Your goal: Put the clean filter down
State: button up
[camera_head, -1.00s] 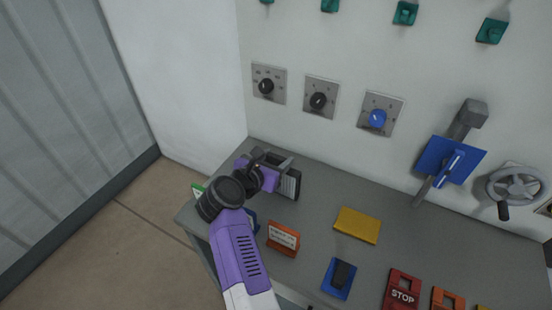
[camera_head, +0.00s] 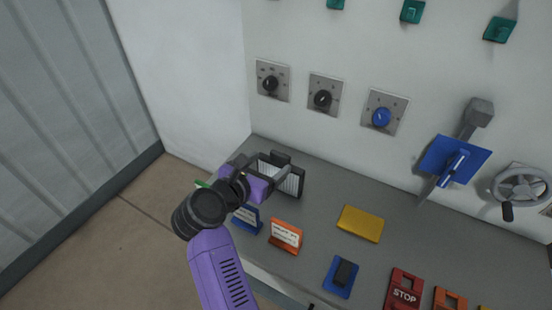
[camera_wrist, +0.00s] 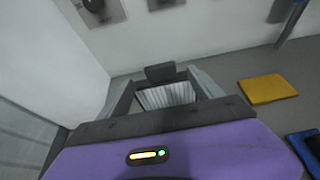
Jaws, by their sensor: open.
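The clean filter (camera_head: 291,183) is a white pleated panel in a dark frame with a dark tab on top. It stands upright on the grey table near the back left. My gripper (camera_head: 268,165) is open, with its fingers around or beside the filter's upper part. In the wrist view the filter (camera_wrist: 166,95) shows between the two spread fingers of my gripper (camera_wrist: 168,85). I cannot tell whether either finger touches it. The filter's lower left part is hidden behind my gripper in the head view.
On the grey table (camera_head: 330,195) are a yellow block (camera_head: 360,224), a blue sign (camera_head: 246,218), an orange sign (camera_head: 286,236), a blue pad with a dark piece (camera_head: 341,276) and a red STOP piece (camera_head: 404,290). Knobs (camera_head: 323,98) and a handwheel (camera_head: 521,186) are on the wall behind.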

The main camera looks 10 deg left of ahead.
jog(key=v, duration=0.5)
jog(key=shift+d, duration=0.15)
